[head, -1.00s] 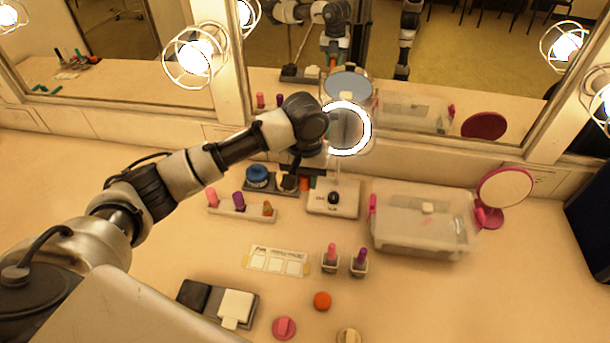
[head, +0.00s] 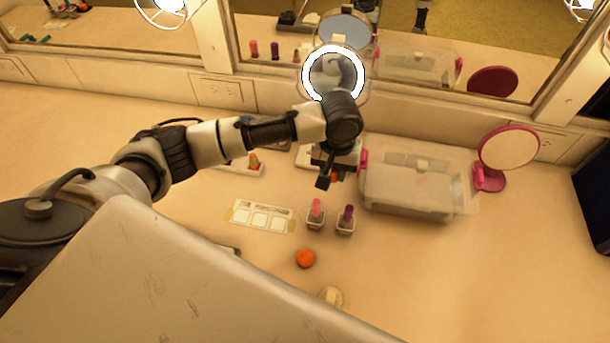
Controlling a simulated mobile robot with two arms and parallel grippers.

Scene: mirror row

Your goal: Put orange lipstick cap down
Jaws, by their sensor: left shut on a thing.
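My left gripper (head: 328,180) is in front of the ring light's base, above the counter, pointing down. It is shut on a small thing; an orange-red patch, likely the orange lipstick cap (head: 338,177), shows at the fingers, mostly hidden. An orange lipstick (head: 253,161) stands in a pale rack (head: 240,169) to the left, partly behind my arm. A pink lipstick (head: 316,211) and a purple lipstick (head: 347,216) stand in small holders nearer than the gripper. My right gripper is out of view.
A card with squares (head: 262,215) lies left of the holders. An orange disc (head: 305,258) and a pale round piece (head: 330,297) lie nearer. A clear bin (head: 410,190) and pink mirror (head: 507,150) stand right. The ring light (head: 333,75) is behind. The right front counter is clear.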

